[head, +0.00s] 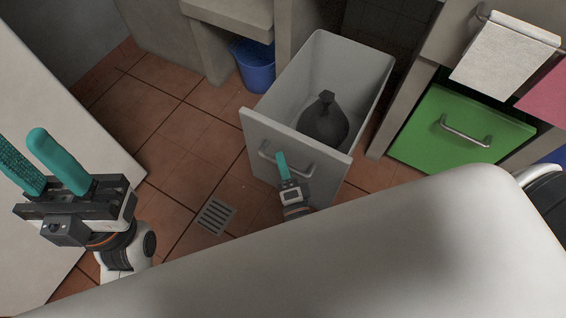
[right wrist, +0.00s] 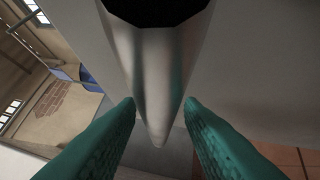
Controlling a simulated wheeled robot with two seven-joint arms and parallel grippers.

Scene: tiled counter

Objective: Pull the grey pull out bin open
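The grey pull out bin (head: 262,138) stands far out from its cabinet in the head view, its open top showing a dark tied bag (head: 324,120) inside. Its metal bar handle (head: 266,152) is on the front panel. My right gripper (head: 282,158) is at the handle. My left gripper (head: 20,150) is open and empty, at the left, away from the bin.
A green drawer front (head: 450,135) with a handle is right of the bin, below a hanging white towel (head: 505,55). A blue bucket (head: 255,68) stands behind to the left. Tiled floor with a drain grate (head: 215,216) is clear in front and left of the bin.

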